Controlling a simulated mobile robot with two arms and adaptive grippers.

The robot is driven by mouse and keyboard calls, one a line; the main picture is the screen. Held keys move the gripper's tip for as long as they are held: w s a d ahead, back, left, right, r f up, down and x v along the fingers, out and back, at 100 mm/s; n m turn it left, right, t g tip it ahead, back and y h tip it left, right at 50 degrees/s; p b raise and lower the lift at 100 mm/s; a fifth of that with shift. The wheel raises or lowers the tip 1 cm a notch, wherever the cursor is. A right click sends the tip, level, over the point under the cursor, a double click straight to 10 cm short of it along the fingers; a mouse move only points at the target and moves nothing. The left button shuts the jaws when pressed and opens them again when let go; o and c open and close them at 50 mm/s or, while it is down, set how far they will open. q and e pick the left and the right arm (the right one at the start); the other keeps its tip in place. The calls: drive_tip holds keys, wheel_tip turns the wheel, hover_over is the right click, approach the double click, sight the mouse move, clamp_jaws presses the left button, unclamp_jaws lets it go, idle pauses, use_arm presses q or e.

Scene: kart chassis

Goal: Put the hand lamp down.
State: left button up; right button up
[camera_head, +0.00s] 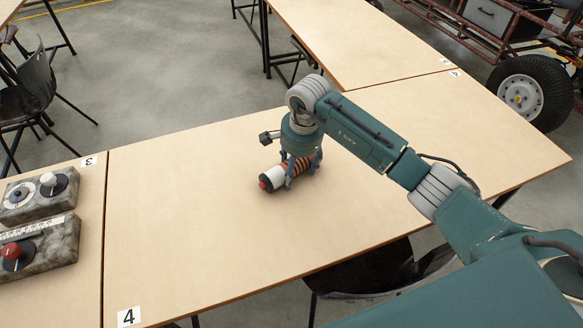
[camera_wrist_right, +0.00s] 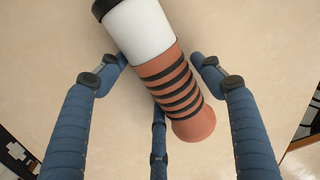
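The hand lamp is a cylinder with a white section (camera_head: 271,176), an orange body with black bands and a red end. It lies on its side on the light wooden table (camera_head: 200,245), as far as I can tell touching the top. My right gripper (camera_head: 300,176) points down over it, with blue fingers on either side. In the right wrist view the lamp (camera_wrist_right: 144,32) runs diagonally between the fingers (camera_wrist_right: 160,62). A gap shows between the right-hand finger and the lamp, so the gripper looks open around it. My left gripper is not in view.
At the left, another table holds two grey control boxes (camera_head: 38,195) (camera_head: 50,250) with knobs. Another table (camera_head: 350,40) stands behind. A dark chair (camera_head: 370,270) is at the front edge. A kart chassis with a wheel (camera_head: 530,92) is at the right back. The tabletop around the lamp is clear.

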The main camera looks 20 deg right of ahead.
drive_tip(key=c, duration=1.1)
wheel_tip(320, 180, up, 20)
drive_tip(key=p, duration=1)
drive_tip(key=shift+w+p, duration=0.1)
drive_tip(key=shift+p, duration=0.3)
